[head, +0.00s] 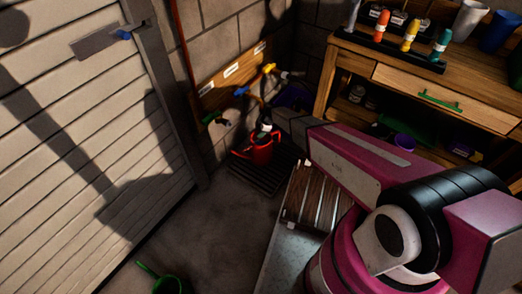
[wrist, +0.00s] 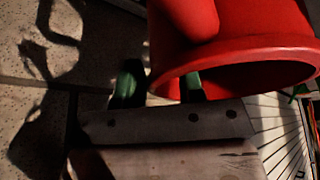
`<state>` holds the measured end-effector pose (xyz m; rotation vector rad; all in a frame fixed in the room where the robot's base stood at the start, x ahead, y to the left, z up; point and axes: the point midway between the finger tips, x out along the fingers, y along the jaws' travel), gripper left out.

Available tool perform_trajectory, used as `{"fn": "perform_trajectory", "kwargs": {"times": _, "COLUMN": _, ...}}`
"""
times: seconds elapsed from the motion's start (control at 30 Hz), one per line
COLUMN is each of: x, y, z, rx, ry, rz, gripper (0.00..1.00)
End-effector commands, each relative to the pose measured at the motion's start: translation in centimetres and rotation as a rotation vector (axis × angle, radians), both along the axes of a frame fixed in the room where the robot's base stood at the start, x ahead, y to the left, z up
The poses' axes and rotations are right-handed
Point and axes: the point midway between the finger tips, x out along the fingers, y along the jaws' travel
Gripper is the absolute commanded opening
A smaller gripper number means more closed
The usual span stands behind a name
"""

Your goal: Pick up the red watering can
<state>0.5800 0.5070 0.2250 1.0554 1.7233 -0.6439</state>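The red watering can (head: 262,151) stands on a dark slatted mat near the wall corner in the head view. In the wrist view the red watering can (wrist: 245,35) fills the upper right, very close, with its round rim and dark hollow showing. My gripper (wrist: 158,88) has two green fingertips standing apart. The right fingertip overlaps the rim and hollow; the left one is left of the can. Part of the red rim shows between them, but I cannot tell whether they touch it. I cannot clearly make out the gripper in the head view.
A wooden workbench (head: 385,70) with bottles and cups stands at the right. Coloured taps (head: 268,68) are on the wall behind.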

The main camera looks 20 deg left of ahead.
Motion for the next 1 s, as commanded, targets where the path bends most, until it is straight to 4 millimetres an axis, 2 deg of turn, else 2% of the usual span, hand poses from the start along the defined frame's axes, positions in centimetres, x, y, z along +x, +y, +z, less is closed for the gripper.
{"fn": "perform_trajectory", "kwargs": {"times": 0.1, "x": -0.02, "y": -0.03, "z": 0.06, "rx": 0.0, "ry": 0.0, "rz": 0.0, "gripper": 0.35}}
{"fn": "perform_trajectory", "kwargs": {"times": 0.17, "x": -0.02, "y": -0.03, "z": 0.06, "rx": 0.0, "ry": 0.0, "rz": 0.0, "gripper": 0.16}}
{"fn": "perform_trajectory", "kwargs": {"times": 0.2, "x": -0.02, "y": -0.03, "z": 0.06, "rx": 0.0, "ry": 0.0, "rz": 0.0, "gripper": 0.03}}
{"fn": "perform_trajectory", "kwargs": {"times": 0.23, "x": -0.01, "y": -0.03, "z": 0.07, "rx": 0.0, "ry": 0.0, "rz": 0.0, "gripper": 0.0}}
{"fn": "perform_trajectory", "kwargs": {"times": 1.0, "x": -0.02, "y": -0.03, "z": 0.1, "rx": 0.0, "ry": 0.0, "rz": 0.0, "gripper": 0.0}}
